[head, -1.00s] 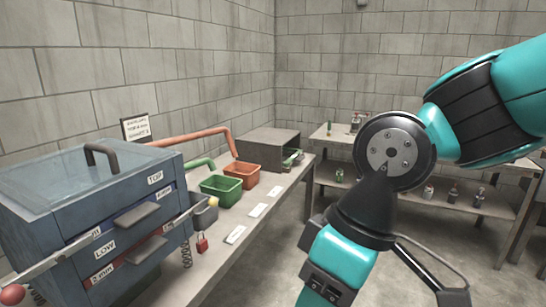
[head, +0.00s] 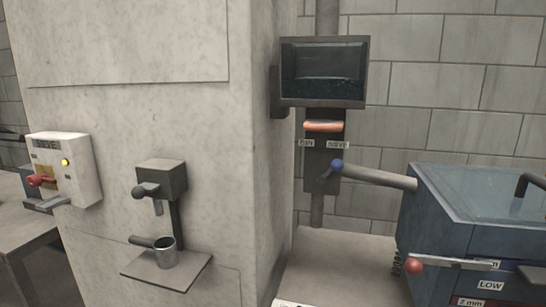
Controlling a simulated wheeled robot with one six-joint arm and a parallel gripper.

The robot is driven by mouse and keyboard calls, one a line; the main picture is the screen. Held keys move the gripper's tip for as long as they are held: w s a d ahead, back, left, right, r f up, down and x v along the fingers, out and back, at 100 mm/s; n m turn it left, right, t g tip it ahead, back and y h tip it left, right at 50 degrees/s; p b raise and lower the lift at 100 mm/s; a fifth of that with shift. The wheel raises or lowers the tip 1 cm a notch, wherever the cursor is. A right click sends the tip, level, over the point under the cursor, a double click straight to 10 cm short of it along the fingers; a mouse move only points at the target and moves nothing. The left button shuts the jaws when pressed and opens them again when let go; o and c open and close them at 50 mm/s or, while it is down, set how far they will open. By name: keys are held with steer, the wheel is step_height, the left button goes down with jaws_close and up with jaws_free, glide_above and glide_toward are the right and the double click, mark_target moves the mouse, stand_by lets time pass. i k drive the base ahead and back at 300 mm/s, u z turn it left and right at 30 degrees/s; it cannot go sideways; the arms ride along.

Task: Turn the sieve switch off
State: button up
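A white switch box (head: 66,168) with a label that seems to read "SIEVE" is on the side of the pale pillar, at the left in the head view. A red-handled lever (head: 42,180) sticks out from its front over a yellowish plate. A small yellow light (head: 65,162) on the box looks lit. I cannot tell from the lever which setting it is in. My gripper is not in view.
A dark bracket with a metal cup (head: 165,251) on a small shelf stands out from the pillar (head: 160,110). A blue-knobbed lever (head: 336,164) sits under a dark glass-fronted box (head: 324,72). The blue sieve machine (head: 433,222) is at right, a table (head: 22,232) at far left.

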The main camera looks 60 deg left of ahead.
mark_target(34, 181)
steer(key=u, duration=3.05)
steer(key=k, duration=0.45)
steer(key=u, duration=1.15)
steer(key=i, duration=1.2)
steer(key=z, duration=0.65)
steer(key=i, duration=0.35)
steer(key=z, duration=0.35)
